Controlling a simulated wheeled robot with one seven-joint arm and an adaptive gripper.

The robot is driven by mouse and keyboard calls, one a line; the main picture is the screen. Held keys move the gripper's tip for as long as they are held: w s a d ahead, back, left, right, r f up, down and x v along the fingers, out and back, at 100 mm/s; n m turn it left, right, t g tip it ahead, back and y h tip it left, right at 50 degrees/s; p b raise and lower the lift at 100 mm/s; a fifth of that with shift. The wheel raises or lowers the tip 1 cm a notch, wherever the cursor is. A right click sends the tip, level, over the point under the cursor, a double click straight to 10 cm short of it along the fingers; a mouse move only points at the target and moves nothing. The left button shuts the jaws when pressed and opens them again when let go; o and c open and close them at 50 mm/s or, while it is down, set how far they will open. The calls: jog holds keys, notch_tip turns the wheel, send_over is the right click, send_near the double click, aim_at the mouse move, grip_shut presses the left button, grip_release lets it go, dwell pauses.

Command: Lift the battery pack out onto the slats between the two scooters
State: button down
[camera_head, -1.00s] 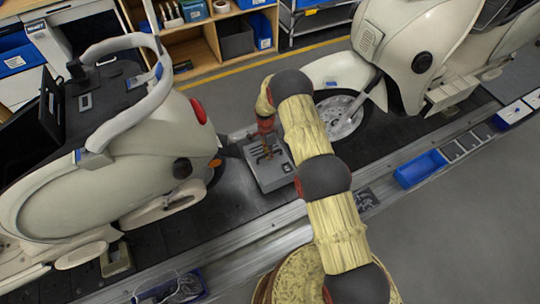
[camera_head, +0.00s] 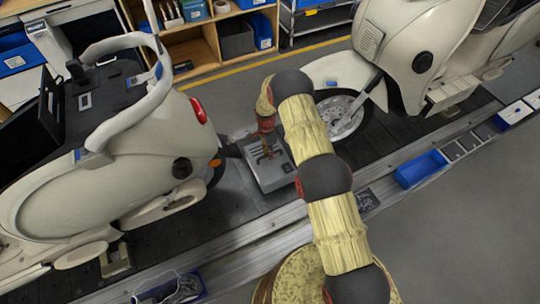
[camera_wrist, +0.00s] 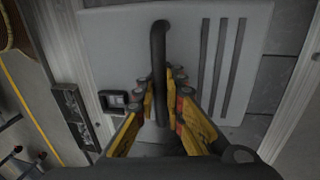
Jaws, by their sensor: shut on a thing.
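The grey battery pack (camera_head: 271,168) is between the two scooters, over the dark slats (camera_head: 236,190). My gripper (camera_head: 265,151) is above it in the head view. In the wrist view my gripper (camera_wrist: 162,105) is shut on the dark handle (camera_wrist: 158,50) of the battery pack (camera_wrist: 190,55). The pack's flat top shows several dark grooves on the right and a small square socket on the left. The left scooter (camera_head: 150,150) has its rear end towards the pack. The right scooter (camera_head: 410,55) has its front wheel beside it. I cannot tell whether the pack touches the slats.
A metal rail (camera_head: 245,232) runs along the near side of the slats. A blue bin (camera_head: 420,169) and a blue tray (camera_head: 170,290) sit along it. Shelves with blue boxes (camera_head: 194,10) stand at the back. The grey floor at the lower right is clear.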

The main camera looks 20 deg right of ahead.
jog(key=shift+w+f+b, duration=0.1)
jog(key=shift+f+b, duration=1)
jog(key=shift+f, duration=0.15)
dwell(0.4)
jog(key=c, duration=1.8)
grip_release()
jog(key=shift+f, duration=0.1)
jog(key=shift+s+f, duration=0.1)
jog(key=shift+s, duration=0.15)
notch_tip(320, 180, up, 12)
jog(key=w, duration=0.2)
jog(key=shift+w+a, duration=0.2)
